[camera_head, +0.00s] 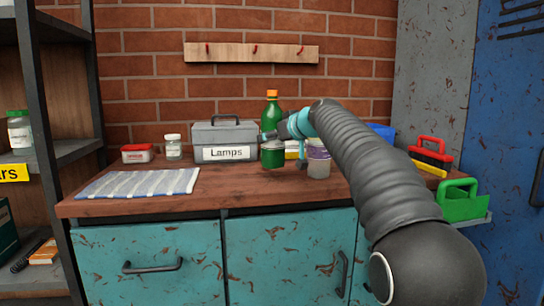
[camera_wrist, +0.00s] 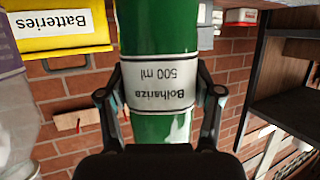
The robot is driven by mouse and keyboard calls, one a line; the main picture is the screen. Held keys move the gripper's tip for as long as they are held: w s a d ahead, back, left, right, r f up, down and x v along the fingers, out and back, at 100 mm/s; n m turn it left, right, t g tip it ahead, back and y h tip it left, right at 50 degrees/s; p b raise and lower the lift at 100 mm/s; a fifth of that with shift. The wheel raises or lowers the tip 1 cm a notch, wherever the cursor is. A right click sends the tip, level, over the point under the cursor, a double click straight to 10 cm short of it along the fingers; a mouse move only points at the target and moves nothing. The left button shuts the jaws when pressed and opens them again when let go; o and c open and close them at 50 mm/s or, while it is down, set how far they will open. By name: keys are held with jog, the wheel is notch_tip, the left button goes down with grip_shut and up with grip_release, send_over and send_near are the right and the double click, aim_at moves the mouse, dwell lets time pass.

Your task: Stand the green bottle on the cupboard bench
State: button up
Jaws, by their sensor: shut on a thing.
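The green bottle (camera_head: 271,112) with an orange cap stands upright over the cupboard bench (camera_head: 230,192), right of the grey Lamps box. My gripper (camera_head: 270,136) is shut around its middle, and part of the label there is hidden. The bottle's lower green part shows below the fingers; whether its base touches the wood I cannot tell. In the wrist view, the bottle (camera_wrist: 157,30) fills the space between my fingers (camera_wrist: 160,88). Its white label reads "Bolhariza 500 ml" upside down.
The grey Lamps box (camera_head: 225,141) is close left of the bottle. A purple-banded jar (camera_head: 318,164) stands close right. A striped cloth (camera_head: 138,183) lies at the bench's left front. A yellow Batteries box (camera_wrist: 60,30) shows in the wrist view. The front middle of the bench is clear.

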aim_at(279, 147)
jog(key=shift+f+b, duration=0.55)
jog(key=shift+f, duration=1.25)
jog(key=shift+f, duration=0.15)
jog(key=o, duration=1.4)
jog(key=shift+r, duration=0.25)
jog(key=b+v, duration=0.1)
jog(key=v, duration=1.1)
jog(key=shift+f, duration=0.2)
